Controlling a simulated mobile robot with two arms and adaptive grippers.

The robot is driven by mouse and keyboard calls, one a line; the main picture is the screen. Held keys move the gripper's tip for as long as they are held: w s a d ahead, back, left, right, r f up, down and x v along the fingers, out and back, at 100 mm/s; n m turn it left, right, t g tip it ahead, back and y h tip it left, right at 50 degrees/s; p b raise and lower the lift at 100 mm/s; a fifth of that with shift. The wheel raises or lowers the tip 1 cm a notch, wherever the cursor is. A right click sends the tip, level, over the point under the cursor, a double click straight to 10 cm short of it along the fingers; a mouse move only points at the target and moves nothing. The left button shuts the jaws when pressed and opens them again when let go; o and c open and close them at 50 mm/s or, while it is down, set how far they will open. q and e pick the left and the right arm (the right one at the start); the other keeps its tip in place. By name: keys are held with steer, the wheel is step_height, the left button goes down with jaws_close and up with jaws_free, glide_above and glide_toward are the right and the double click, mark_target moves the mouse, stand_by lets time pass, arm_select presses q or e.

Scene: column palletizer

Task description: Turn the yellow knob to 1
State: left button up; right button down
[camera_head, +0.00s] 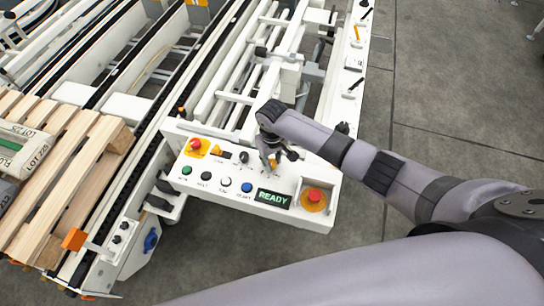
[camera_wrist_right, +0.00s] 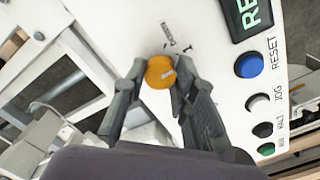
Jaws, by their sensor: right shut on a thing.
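The yellow knob (camera_wrist_right: 160,73) is on the white control panel (camera_wrist_right: 215,60), between the two fingers of my right gripper (camera_wrist_right: 158,70) in the right wrist view. The fingers are shut on its sides. A pale mark sits on the right part of the knob's face. Small dark markings are printed on the panel just above it, too small to read surely. In the head view my right gripper (camera_head: 271,157) reaches down onto the panel and mostly covers the knob. My left gripper is not in view.
Nearby are a red button (camera_head: 315,196) on a yellow base, another red button (camera_head: 195,145), a READY display (camera_head: 273,198) and a row of buttons including a blue one (camera_head: 247,188). A wooden pallet (camera_head: 75,165) is at left; grey floor lies right.

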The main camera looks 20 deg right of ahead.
mark_target(272, 163)
stand_by(0.5)
steer(key=c, duration=1.3)
jaws_free()
steer(key=shift+r, duration=0.1)
step_height(272, 163, up, 12)
steer(key=shift+f, duration=0.2)
